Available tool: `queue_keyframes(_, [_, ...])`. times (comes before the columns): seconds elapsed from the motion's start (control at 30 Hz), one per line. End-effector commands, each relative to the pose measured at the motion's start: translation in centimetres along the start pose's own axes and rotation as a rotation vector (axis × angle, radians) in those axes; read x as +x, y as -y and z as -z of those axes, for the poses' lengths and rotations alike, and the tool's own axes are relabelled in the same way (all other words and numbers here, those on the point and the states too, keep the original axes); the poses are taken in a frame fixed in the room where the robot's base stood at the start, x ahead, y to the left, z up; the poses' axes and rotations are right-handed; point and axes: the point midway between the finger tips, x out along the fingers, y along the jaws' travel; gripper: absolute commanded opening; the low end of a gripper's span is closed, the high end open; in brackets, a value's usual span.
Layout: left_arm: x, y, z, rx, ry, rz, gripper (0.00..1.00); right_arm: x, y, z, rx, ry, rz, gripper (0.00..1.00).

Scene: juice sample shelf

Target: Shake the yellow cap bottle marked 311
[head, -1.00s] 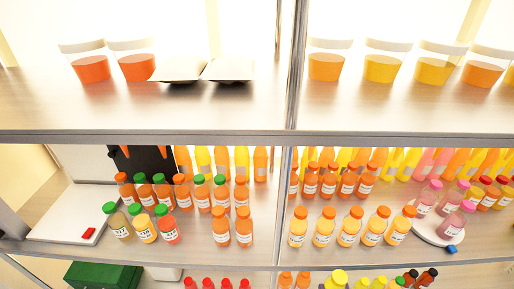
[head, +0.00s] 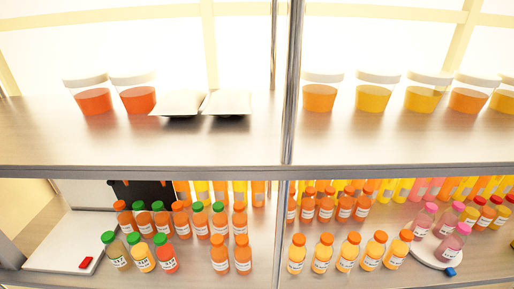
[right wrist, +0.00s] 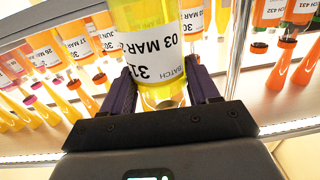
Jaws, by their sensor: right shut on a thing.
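My right gripper (right wrist: 162,95) shows in the right wrist view, its two dark fingers shut on the sides of a bottle with yellow contents (right wrist: 142,22). The bottle's white label (right wrist: 150,50) reads "03 MAR", "BATCH" and a number starting with "31"; its last part is cut off by the bottle's curve. The cap of the held bottle is out of view, so its colour cannot be told. Neither gripper shows in the head view, and my left gripper is in no frame.
In the head view, orange-capped bottles (head: 348,252) and green-capped bottles (head: 140,253) stand on the middle shelf. A round white stand (head: 421,250) holds pink bottles. The upper shelf (head: 150,150) carries wide jars and flat trays. A metal post (head: 290,80) divides the shelves.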

Motion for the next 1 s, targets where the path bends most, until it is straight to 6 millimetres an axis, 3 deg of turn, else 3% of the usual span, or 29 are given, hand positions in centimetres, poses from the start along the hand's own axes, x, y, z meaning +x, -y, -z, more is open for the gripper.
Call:
queue_keyframes(0.03, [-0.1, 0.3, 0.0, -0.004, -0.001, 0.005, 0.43, -0.1, -3.9, 0.2, -0.03, -0.003, -0.016, 0.19])
queue_keyframes(0.07, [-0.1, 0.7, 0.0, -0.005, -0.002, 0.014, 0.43, -0.1, -5.9, 0.2, -0.034, -0.002, -0.016, 0.19])
queue_keyframes(0.1, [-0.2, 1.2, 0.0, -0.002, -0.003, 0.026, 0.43, -0.2, -7.5, 0.2, -0.029, -0.002, -0.013, 0.19])
queue_keyframes(0.13, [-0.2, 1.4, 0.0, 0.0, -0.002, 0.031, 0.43, -0.2, -7.7, 0.2, -0.023, -0.002, -0.011, 0.19])
queue_keyframes(0.17, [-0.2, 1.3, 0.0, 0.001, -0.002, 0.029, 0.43, -0.1, -6.3, 0.2, -0.01, -0.002, -0.008, 0.19])
queue_keyframes(0.23, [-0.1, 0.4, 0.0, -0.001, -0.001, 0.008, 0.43, 0.0, -1.6, 0.2, 0.003, -0.003, -0.008, 0.19])
queue_keyframes(0.27, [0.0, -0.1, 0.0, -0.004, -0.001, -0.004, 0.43, 0.0, -0.6, 0.1, -0.001, -0.003, -0.01, 0.19])
queue_keyframes(0.3, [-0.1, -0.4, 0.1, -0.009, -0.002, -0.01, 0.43, 0.0, -0.8, 0.1, -0.011, -0.002, -0.014, 0.19])
queue_keyframes(0.4, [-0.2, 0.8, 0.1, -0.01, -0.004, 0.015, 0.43, -0.1, -6.8, 0.2, -0.032, -0.002, -0.015, 0.19])
queue_keyframes(0.43, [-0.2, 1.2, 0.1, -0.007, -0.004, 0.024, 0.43, -0.2, -7.7, 0.2, -0.028, -0.002, -0.013, 0.19])
queue_keyframes(0.47, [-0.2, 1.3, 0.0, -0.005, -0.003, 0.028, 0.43, -0.2, -7.4, 0.2, -0.019, -0.002, -0.011, 0.19])
queue_keyframes(0.53, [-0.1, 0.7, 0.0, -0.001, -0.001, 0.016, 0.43, 0.0, -2.8, 0.2, 0.003, -0.003, -0.008, 0.19])
queue_keyframes(0.6, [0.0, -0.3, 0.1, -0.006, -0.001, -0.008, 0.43, 0.1, -0.4, 0.1, -0.005, -0.003, -0.012, 0.19])
queue_keyframes(0.63, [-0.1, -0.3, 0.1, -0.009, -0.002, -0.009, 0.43, 0.0, -1.2, 0.1, -0.015, -0.002, -0.015, 0.19])
queue_keyframes(0.7, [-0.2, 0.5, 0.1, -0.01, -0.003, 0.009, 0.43, -0.1, -5.9, 0.2, -0.034, -0.003, -0.016, 0.19])
queue_keyframes(0.77, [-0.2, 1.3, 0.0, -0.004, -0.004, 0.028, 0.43, -0.2, -7.8, 0.2, -0.026, -0.002, -0.012, 0.19])
queue_keyframes(0.9, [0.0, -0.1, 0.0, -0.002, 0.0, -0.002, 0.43, 0.0, -0.6, 0.1, -0.001, -0.003, -0.01, 0.19])
queue_keyframes(1.0, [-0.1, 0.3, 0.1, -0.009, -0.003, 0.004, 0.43, 0.0, -0.6, 0.1, -0.016, -0.003, -0.014, 0.19])
